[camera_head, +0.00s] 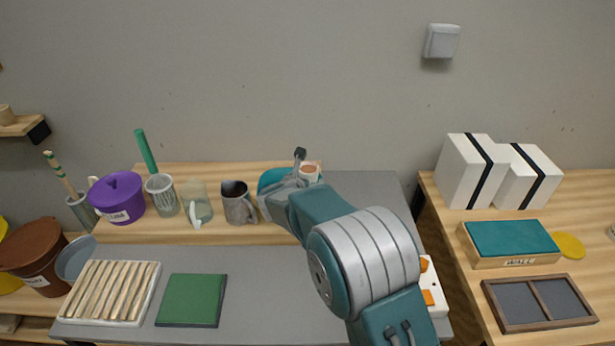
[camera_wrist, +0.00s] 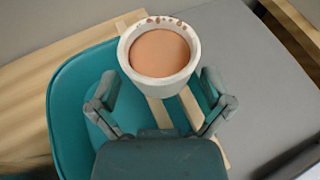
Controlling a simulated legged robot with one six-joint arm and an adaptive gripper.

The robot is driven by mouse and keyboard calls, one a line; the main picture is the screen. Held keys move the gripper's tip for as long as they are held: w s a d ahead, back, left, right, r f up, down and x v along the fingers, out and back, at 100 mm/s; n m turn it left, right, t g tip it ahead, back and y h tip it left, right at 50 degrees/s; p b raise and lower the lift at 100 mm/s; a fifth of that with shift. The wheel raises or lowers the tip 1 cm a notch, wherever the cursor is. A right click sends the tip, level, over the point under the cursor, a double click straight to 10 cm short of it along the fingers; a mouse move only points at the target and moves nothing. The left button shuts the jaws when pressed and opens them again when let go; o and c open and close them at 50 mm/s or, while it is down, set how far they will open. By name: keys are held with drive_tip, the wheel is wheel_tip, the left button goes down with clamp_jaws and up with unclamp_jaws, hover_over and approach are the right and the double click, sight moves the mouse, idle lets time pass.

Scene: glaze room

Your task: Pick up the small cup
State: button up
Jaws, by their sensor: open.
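A small white cup (camera_wrist: 158,72) with a brown-orange inside or filling and brown specks on its rim is at the top middle of the wrist view. In the head view the cup (camera_head: 311,170) shows partly behind my gripper, at the right end of the wooden board. My gripper (camera_wrist: 160,92) is open and empty, with one finger to each side of the near part of the cup. I see no finger touching it. In the head view my gripper (camera_head: 290,182) is largely hidden by its own links.
Grey table surface right of the cup is clear.

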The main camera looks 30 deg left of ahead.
sight(305, 165)
drive_tip(key=shift+x, duration=0.9)
drive_tip(key=c, duration=1.2)
drive_tip(key=shift+o, duration=0.2)
drive_tip(key=shift+r, duration=0.15)
drive_tip(key=shift+r, duration=1)
drive_tip(key=s+r, duration=0.2)
drive_tip(key=r, duration=0.1)
drive_tip(key=shift+s+r, duration=0.15)
drive_tip(key=shift+r, duration=0.1)
drive_tip(key=r+v, duration=0.2)
drive_tip(key=v, duration=1.1)
